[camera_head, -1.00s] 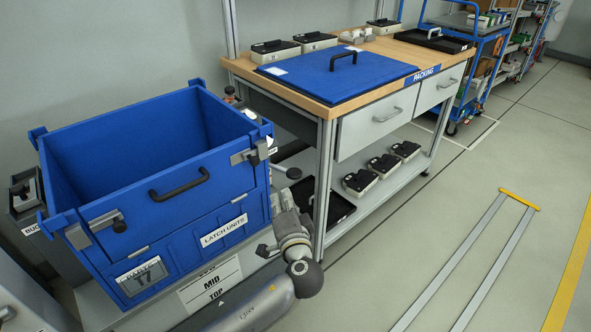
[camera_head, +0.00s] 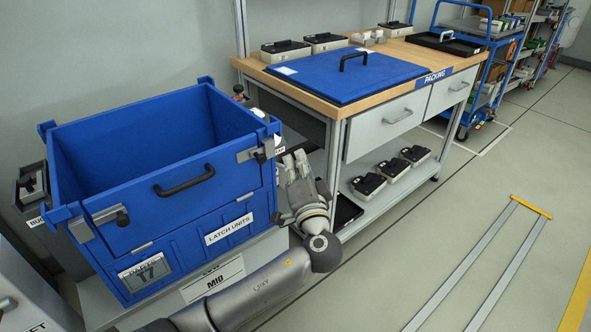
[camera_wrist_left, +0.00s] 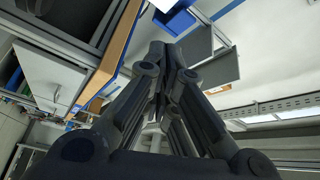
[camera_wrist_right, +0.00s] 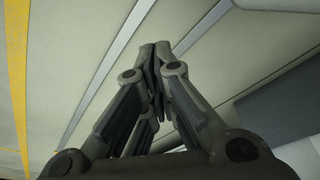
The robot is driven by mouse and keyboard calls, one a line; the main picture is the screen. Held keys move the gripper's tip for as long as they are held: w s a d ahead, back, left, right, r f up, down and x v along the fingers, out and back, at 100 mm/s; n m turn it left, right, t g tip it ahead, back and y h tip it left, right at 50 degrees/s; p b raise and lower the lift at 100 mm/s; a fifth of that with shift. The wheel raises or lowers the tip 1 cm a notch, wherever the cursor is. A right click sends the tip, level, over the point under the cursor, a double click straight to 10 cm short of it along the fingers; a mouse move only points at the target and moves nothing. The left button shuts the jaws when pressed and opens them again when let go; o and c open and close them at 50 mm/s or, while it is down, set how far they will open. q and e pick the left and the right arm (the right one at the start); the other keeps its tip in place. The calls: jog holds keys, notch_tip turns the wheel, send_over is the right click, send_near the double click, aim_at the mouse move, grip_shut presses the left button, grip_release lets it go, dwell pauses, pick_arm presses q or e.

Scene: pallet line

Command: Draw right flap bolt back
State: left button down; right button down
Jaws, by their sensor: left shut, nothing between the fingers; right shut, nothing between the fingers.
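The blue crate (camera_head: 150,232) has a hinged front flap with a black handle (camera_head: 184,180). The right flap bolt (camera_head: 262,150) is a grey bracket with a dark knob at the crate's front right corner. A matching left bolt (camera_head: 103,217) sits at the front left corner. My left gripper (camera_head: 292,160) is shut and empty, fingers pointing up, just right of the right bolt. A gap to the bolt cannot be judged. Its closed fingers also show in the left wrist view (camera_wrist_left: 163,52). My right gripper (camera_wrist_right: 155,52) is shut and empty over bare floor, seen only in its wrist view.
The packing bench (camera_head: 300,82) stands close behind and right of my left gripper, with a blue lid (camera_head: 345,75) on top. Its leg (camera_head: 334,160) and lower shelf are near my arm. The floor to the right is clear, with marked lines.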

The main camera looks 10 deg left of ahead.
pick_arm(q)
jog(key=w+a, duration=0.1)
jog(key=a, duration=0.2)
jog(key=w+a+f, duration=0.1)
jog(key=a, duration=0.1)
jog(key=shift+w, duration=0.35)
pick_arm(e)
jog(key=shift+s+d+f, duration=0.1)
jog(key=shift+s+f, duration=0.25)
jog(key=shift+f, duration=0.3)
jog(key=shift+w, duration=0.1)
